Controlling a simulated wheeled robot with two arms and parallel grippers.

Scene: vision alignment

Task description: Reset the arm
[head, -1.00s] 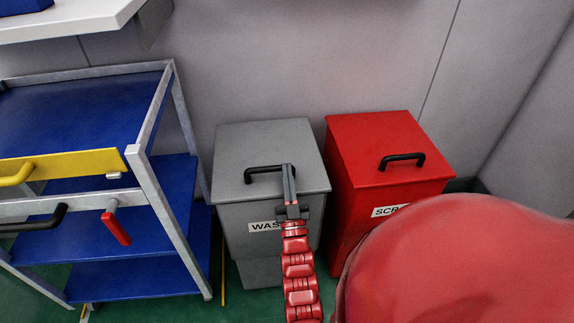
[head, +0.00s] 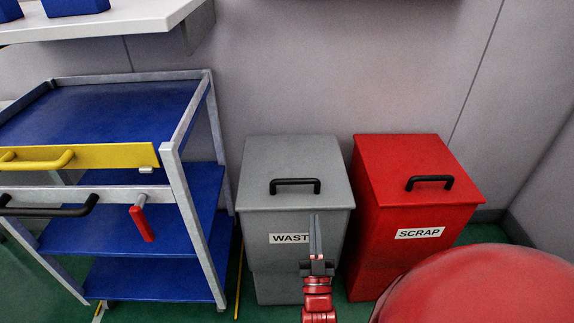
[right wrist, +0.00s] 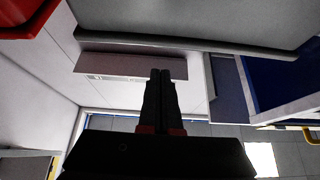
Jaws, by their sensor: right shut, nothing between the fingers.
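My right gripper (head: 315,236) is in front of the grey waste bin (head: 262,215), with its fingers pointing up over the right end of the "WASTE" label. Its fingers are together with nothing between them. In the right wrist view the closed fingers (right wrist: 160,95) show dark in the middle, and a grey surface, likely the bin, lies beyond them at the top. The grey bin's lid is closed, with a black handle (head: 295,182) that the gripper does not touch. My left gripper is not in view.
A red scrap bin (head: 382,235) stands to the right of the grey bin. A cart with blue shelves (head: 150,225), a yellow bar and handles stands at the left. A white shelf (head: 120,25) juts out at the upper left. Green floor shows below.

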